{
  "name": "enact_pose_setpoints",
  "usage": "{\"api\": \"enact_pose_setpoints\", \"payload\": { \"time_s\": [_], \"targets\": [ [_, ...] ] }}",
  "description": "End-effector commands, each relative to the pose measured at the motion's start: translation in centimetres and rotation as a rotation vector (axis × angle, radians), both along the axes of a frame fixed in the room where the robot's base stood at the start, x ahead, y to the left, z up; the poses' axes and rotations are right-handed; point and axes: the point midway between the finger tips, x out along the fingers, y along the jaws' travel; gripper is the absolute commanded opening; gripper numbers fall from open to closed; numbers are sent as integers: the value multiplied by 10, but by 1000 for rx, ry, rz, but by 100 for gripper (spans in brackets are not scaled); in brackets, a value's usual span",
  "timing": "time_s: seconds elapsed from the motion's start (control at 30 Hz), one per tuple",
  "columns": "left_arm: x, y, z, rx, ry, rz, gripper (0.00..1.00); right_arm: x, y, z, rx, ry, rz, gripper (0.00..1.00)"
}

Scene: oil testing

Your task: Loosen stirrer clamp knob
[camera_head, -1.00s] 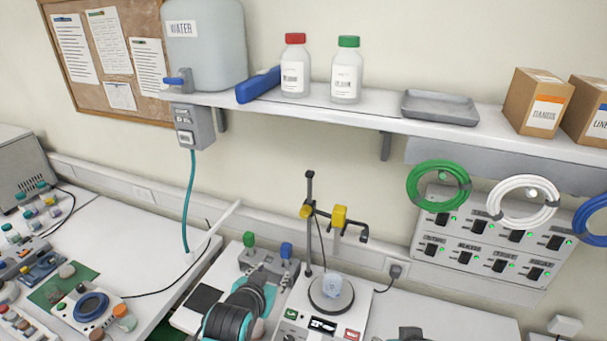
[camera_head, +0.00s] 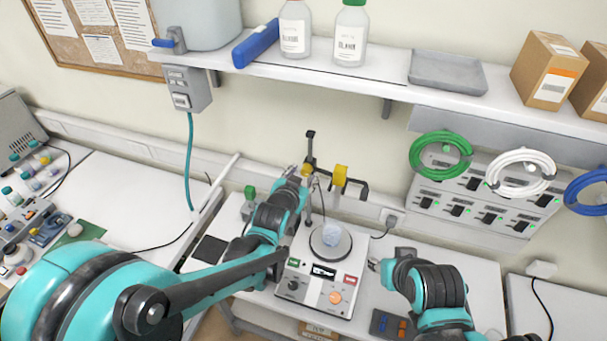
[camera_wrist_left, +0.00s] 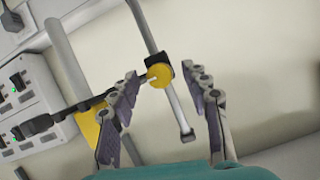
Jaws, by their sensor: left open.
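The stirrer clamp's round yellow knob (camera_wrist_left: 159,75) sits on a black clamp block at the metal stand rod (camera_wrist_left: 172,92) in the left wrist view. My left gripper (camera_wrist_left: 163,73) is open, and the knob appears between its fingertips with a gap on each side. I cannot tell how far ahead of the fingertips it is. In the head view my left gripper (camera_head: 297,173) is beside the stand rod (camera_head: 310,140), and the knob is largely hidden. A yellow block (camera_head: 340,175) is on the clamp arm to the right. My right gripper (camera_head: 374,265) is right of the stirrer; its fingers are too small to read.
The stirrer base (camera_head: 322,288) stands below with a small glass vessel (camera_head: 332,236) on its round plate. A green-topped fixture (camera_head: 249,193) is left of my left arm. The shelf (camera_head: 300,84) overhangs behind. The left bench (camera_head: 135,215) has bare room.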

Motion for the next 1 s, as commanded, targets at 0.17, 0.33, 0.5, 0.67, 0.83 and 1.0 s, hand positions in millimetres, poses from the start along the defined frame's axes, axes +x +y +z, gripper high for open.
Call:
{"api": "enact_pose_setpoints", "payload": {
  "time_s": [0.17, 0.33, 0.5, 0.67, 0.83, 1.0],
  "targets": [
    [6, -1, -3, 0, 0, 0, 47, 0, 0, 0, 0, 0, 0, 40],
    [6, -2, -3, 0, 0, 0, 47, 0, 0, 0, 0, 0, 0, 40],
    [6, -2, -3, 0, 0, 0, 10, 0, 0, 0, 0, 0, 0, 40],
    [6, -2, -2, 0, 0, 0, 0, 0, 0, 0, 0, 0, 0, 40],
    [6, -1, -3, -13, 5, 0, 0, 0, 0, -1, 0, 0, 0, 40],
    [6, -1, -4, -65, 21, 1, 0, 0, 0, -5, 0, 0, 0, 40]
  ]
}}
